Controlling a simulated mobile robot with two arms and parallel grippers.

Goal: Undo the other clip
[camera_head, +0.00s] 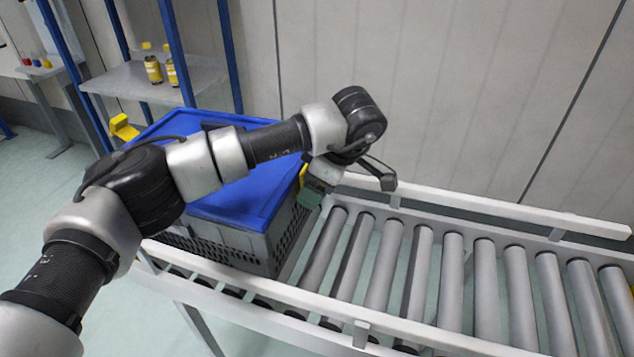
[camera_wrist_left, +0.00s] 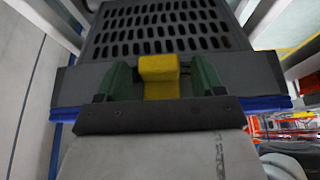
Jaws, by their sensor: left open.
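A grey tote (camera_head: 240,245) with a blue lid (camera_head: 235,200) stands on the roller conveyor. One yellow clip (camera_head: 123,127) sticks up at the lid's far left end. The other yellow clip (camera_head: 303,174) is at the tote's right end, mostly hidden behind my left gripper (camera_head: 312,192). In the left wrist view this clip (camera_wrist_left: 160,77) sits between the two green fingers of my left gripper (camera_wrist_left: 157,82), in front of the perforated tote wall (camera_wrist_left: 110,22). The fingers are open, one on each side of the clip; I cannot tell whether either touches it. My right gripper is not in view.
The roller conveyor (camera_head: 450,285) is empty to the right of the tote, with a white rail (camera_head: 500,208) along its far side. A plain wall closes the back.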

